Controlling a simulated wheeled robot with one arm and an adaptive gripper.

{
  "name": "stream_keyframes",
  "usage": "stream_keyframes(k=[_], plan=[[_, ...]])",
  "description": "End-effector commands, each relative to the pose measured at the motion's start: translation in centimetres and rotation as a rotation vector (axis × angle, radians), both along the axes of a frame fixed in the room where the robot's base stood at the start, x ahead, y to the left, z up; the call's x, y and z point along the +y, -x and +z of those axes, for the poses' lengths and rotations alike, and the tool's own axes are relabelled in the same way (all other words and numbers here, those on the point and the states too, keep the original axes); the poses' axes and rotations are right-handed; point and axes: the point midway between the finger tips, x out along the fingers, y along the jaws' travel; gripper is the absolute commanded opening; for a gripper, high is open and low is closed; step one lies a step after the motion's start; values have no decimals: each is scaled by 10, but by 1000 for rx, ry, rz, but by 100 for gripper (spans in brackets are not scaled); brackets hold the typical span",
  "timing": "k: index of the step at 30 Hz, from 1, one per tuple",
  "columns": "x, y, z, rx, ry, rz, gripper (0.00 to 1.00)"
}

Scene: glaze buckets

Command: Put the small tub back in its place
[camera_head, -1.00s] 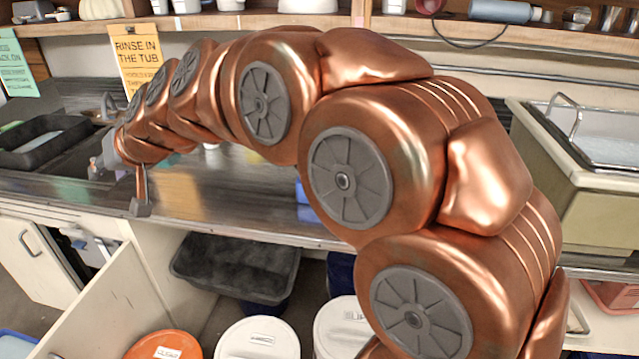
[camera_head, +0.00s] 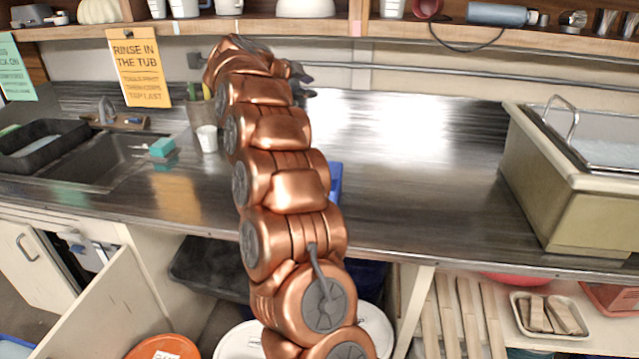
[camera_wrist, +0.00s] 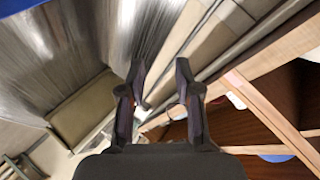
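I cannot tell for certain which thing is the small tub. A dark grey tub (camera_head: 200,262) sits under the counter, partly behind my arm. A black tray-like tub (camera_head: 42,143) lies at the left sink. A small white cup (camera_head: 207,139) stands on the counter left of my arm. A blue thing (camera_head: 335,185) on the counter is mostly hidden behind my arm. My gripper (camera_head: 304,81) is over the back of the counter, below the wall shelf and away from these things. In the wrist view my gripper (camera_wrist: 160,76) has its fingers apart with nothing between them.
The steel counter (camera_head: 430,190) is clear right of my arm. A beige basin (camera_head: 560,190) stands at its right end. A wall shelf (camera_head: 340,27) with bowls and cups runs above my gripper. Lidded buckets, such as an orange one (camera_head: 165,348), stand below.

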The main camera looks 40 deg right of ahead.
Motion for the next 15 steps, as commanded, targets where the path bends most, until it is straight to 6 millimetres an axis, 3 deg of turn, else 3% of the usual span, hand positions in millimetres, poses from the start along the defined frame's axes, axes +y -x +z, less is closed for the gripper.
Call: stream_keyframes(k=[3, 6, 10, 15], plan=[[-4, 29, -64, 80, -190, -147, 33], [7, 49, -114, 149, -363, -237, 33], [32, 66, -164, 232, -573, -304, 33], [61, 76, -200, 306, -762, -328, 33]])
